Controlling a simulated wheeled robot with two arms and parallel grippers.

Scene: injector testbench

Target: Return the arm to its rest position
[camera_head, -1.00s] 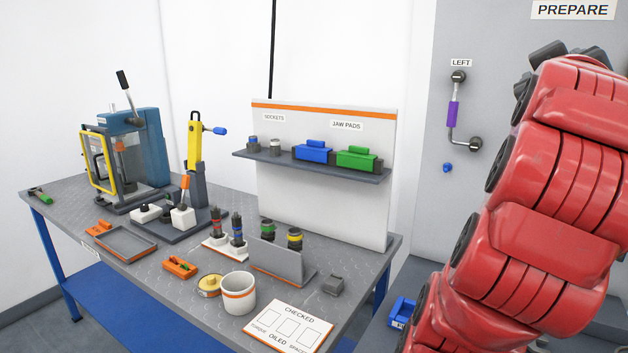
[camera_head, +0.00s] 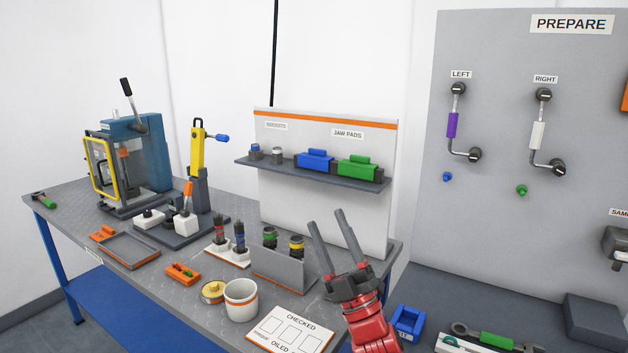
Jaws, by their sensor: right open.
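My right gripper (camera_head: 331,248) is in the head view, at the right front end of the grey workbench. Its two dark fingers are spread and point up, with nothing between them. The red wrist below it runs out of the bottom edge. The fingers overlap the right end of the bench and the lower part of the white shelf panel (camera_head: 325,215) in the picture; I see no clear contact. My left gripper is not in view.
A grey PREPARE panel (camera_head: 500,195) stands at right. A blue holder (camera_head: 408,321) and a wrench (camera_head: 485,337) lie below it.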

